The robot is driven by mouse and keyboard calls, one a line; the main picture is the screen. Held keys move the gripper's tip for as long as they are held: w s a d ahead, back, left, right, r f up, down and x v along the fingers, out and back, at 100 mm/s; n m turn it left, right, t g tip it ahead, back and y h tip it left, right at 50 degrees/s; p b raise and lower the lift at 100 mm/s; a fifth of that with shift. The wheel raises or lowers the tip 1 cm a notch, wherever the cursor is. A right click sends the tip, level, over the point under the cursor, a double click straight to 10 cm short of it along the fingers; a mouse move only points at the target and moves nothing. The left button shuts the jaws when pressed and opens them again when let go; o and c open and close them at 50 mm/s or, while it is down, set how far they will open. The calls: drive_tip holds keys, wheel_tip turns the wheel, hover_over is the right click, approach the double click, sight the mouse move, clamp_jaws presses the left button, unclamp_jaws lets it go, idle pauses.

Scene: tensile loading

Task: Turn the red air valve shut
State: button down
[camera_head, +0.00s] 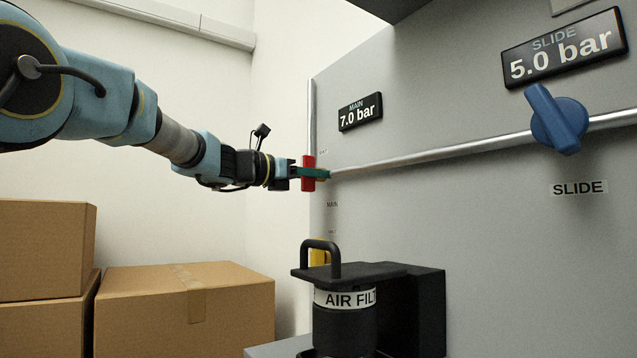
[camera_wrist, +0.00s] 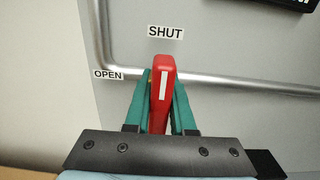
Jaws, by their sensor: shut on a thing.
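The red air valve (camera_head: 308,173) is on the grey panel's left part, on the metal pipe. In the wrist view its red handle (camera_wrist: 162,82) with a white stripe points up toward the SHUT label (camera_wrist: 165,33). The OPEN label (camera_wrist: 107,75) is to its left. My gripper (camera_wrist: 160,105) has its green fingers on both sides of the handle and is shut on it. In the head view my gripper (camera_head: 312,173) reaches the valve from the left. The valve's body behind the handle is mostly hidden.
The main gauge (camera_head: 360,112) reads 7.0 bar and the slide gauge (camera_head: 563,47) reads 5.0 bar. A blue slide knob (camera_head: 558,118) is on the pipe at right. The black air filter (camera_head: 345,325) stands below the valve. Cardboard boxes (camera_head: 185,310) are at lower left.

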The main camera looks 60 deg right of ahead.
idle(0.4)
drive_tip(key=c, duration=0.8)
unclamp_jaws()
drive_tip(key=shift+o, duration=0.2)
drive_tip(key=v, duration=1)
drive_tip(key=shift+w+a, duration=0.15)
drive_tip(key=shift+a, duration=0.25)
